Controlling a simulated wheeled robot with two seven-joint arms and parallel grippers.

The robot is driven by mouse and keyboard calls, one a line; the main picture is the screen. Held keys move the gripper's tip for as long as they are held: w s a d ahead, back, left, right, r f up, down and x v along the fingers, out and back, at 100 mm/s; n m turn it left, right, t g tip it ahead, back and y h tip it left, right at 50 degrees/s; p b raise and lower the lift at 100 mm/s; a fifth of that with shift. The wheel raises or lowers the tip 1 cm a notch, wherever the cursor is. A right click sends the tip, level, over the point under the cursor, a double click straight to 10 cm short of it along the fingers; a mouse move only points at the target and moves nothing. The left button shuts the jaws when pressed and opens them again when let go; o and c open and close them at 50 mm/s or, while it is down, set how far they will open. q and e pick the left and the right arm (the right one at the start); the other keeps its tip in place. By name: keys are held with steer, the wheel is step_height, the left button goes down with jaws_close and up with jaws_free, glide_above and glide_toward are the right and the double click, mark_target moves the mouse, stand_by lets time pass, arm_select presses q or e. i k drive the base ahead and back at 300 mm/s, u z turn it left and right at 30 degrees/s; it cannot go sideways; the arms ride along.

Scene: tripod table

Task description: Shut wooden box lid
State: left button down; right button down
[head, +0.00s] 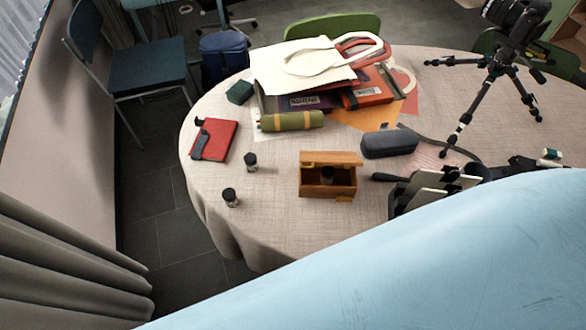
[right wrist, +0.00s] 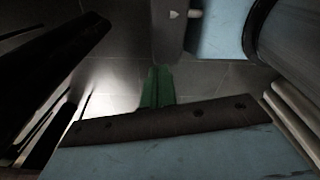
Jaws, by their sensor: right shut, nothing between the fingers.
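The wooden box (head: 315,191) stands on the round table, left of the grey case. Its lid (head: 330,158) is up along the back edge, so the box is open. The right wrist view shows dark fingers, which I take as my right gripper (right wrist: 88,35), shut and empty over dark floor, with no box in sight. I do not make out the right gripper in the head view. My left gripper is not in view.
The table (head: 270,215) holds two small jars (head: 250,161), a red notebook (head: 216,140), a grey case (head: 388,143), a pile of folders and bags (head: 310,85) and a camera tripod (head: 495,80). A pale-plated dark object (head: 435,188) stands right of the box. My blue body part covers the lower right.

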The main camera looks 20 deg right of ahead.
mark_target(347, 159)
steer(key=k, duration=1.8)
steer(key=z, duration=0.65)
steer(key=i, duration=1.6)
